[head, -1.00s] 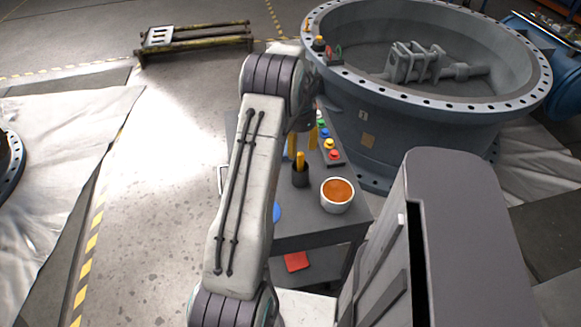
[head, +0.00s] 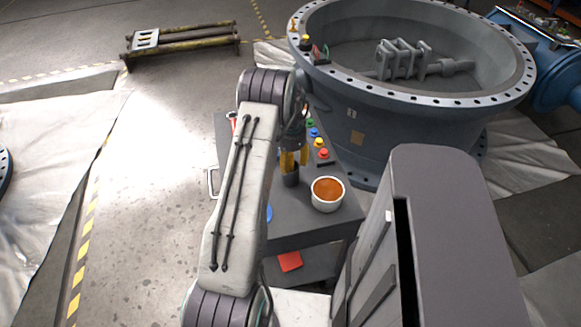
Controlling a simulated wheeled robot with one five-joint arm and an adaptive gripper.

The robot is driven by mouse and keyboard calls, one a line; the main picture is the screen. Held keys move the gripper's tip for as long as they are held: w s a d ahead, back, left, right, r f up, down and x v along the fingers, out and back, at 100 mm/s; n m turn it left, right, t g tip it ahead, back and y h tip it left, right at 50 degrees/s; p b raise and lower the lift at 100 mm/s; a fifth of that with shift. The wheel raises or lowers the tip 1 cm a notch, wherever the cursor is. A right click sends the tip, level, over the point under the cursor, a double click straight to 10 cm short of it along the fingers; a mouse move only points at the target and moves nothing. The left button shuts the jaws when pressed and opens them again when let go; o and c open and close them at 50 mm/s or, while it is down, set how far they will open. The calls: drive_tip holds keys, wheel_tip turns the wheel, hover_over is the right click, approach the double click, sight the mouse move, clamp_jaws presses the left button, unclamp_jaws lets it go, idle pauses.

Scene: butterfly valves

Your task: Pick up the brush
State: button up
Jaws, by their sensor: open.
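The brush (head: 289,164) stands upright on the dark grey cart top, its yellow handle rising from a dark round lower part (head: 291,178). I cannot tell whether that dark part is a holder or the brush's own base. My gripper (head: 294,161) points down with two yellow fingers at the handle, one on each side of it. The fingers are open. Whether either finger touches the handle cannot be seen. My arm hides the left part of the cart and part of the gripper.
A white bowl of orange-brown stuff (head: 328,194) stands close to the right of the brush. A row of coloured buttons (head: 318,142) lies behind it. The large grey valve ring (head: 412,120) stands behind the cart. A red item (head: 289,261) lies on the lower shelf.

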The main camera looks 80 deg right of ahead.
clamp_jaws()
idle(0.3)
drive_tip(key=shift+r, duration=0.1)
